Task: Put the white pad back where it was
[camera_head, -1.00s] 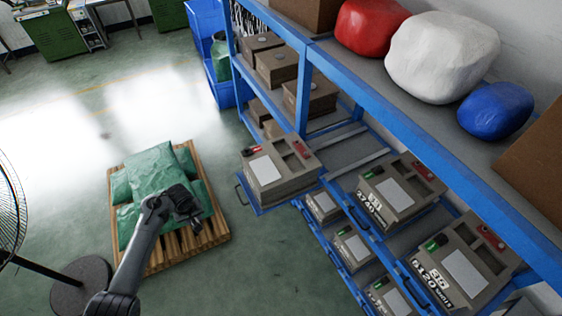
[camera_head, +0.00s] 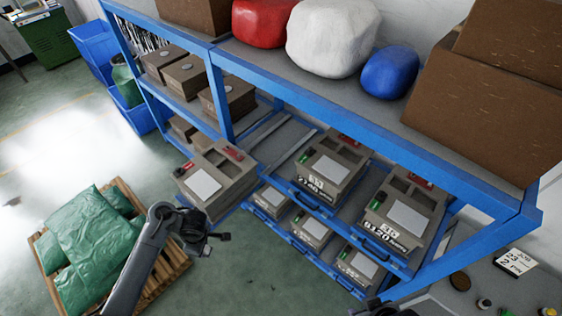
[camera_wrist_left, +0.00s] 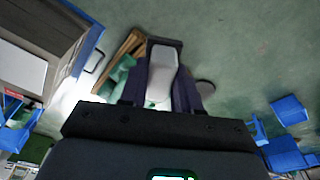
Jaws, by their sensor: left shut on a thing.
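My left gripper (camera_head: 219,237) is over the floor between the pallet and the shelf. It also shows in the left wrist view (camera_wrist_left: 165,43), with a pale grey-white piece (camera_wrist_left: 162,72), apparently the white pad, held between its fingers. In the head view the held piece cannot be made out. Grey moulds, such as the near one (camera_head: 203,184) on a pulled-out shelf, carry white panels on top. A dark part at the bottom edge, probably my right gripper (camera_head: 375,308), is mostly cut off.
Green sacks (camera_head: 92,245) lie on a wooden pallet (camera_head: 172,268) at lower left. The blue rack (camera_head: 330,127) holds several moulds and cartons. Red, white (camera_head: 333,36) and blue lumps sit on its top shelf. A job card (camera_head: 514,262) stands on a bench at right.

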